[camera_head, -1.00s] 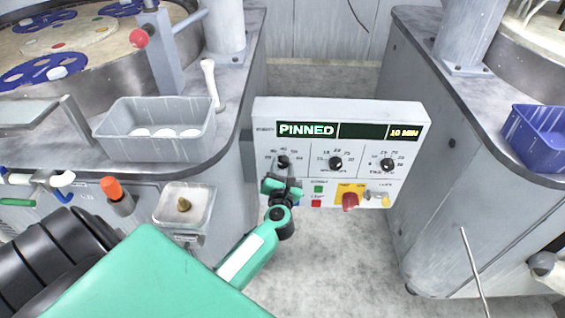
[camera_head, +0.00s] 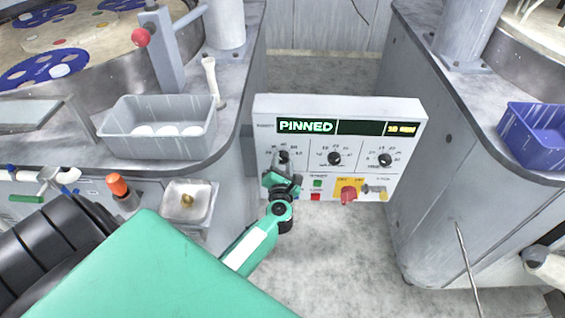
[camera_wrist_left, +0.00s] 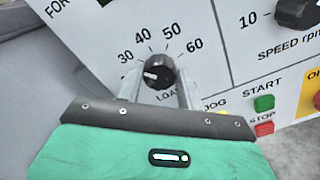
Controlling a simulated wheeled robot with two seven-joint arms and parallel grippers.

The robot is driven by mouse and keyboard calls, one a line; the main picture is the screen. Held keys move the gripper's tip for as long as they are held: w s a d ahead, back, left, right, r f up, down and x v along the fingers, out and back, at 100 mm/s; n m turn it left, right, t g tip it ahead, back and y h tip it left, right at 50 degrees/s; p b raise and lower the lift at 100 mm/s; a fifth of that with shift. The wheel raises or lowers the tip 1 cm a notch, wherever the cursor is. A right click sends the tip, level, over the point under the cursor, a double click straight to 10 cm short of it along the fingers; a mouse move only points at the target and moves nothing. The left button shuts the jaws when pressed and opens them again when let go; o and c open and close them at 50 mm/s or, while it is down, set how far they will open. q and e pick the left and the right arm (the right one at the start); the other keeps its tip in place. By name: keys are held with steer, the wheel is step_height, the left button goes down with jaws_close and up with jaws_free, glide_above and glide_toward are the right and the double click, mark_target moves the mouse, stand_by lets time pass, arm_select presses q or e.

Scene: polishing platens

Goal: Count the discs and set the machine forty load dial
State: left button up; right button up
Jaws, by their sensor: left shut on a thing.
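The control panel (camera_head: 400,120) reads PINNED in green and about 10 MIN in amber. The black load dial (camera_wrist_left: 159,71) is at the panel's left; its white mark points left, a little below the 30 label, with 40, 50 and 60 further round. My left gripper (camera_wrist_left: 158,88) is shut on this dial, with a finger on either side; it also shows in the head view (camera_head: 280,168). A blue carrier (camera_head: 45,70) lies on the left machine's platen with a white disc (camera_head: 60,71) on it. Other carriers are partly cut off. My right gripper is out of view.
A grey tray (camera_head: 157,147) holds three white discs (camera_head: 167,131). A blue bin (camera_head: 540,140) stands on the right machine. The panel also has a middle dial (camera_head: 334,159), a right dial (camera_head: 385,160) and a red switch (camera_head: 348,193). Bare floor lies below it.

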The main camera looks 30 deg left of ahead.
arm_select(q)
steer(key=shift+f, duration=0.1)
steer(key=o, duration=1)
steer(key=b+v, duration=0.2)
steer(key=v, duration=1.2)
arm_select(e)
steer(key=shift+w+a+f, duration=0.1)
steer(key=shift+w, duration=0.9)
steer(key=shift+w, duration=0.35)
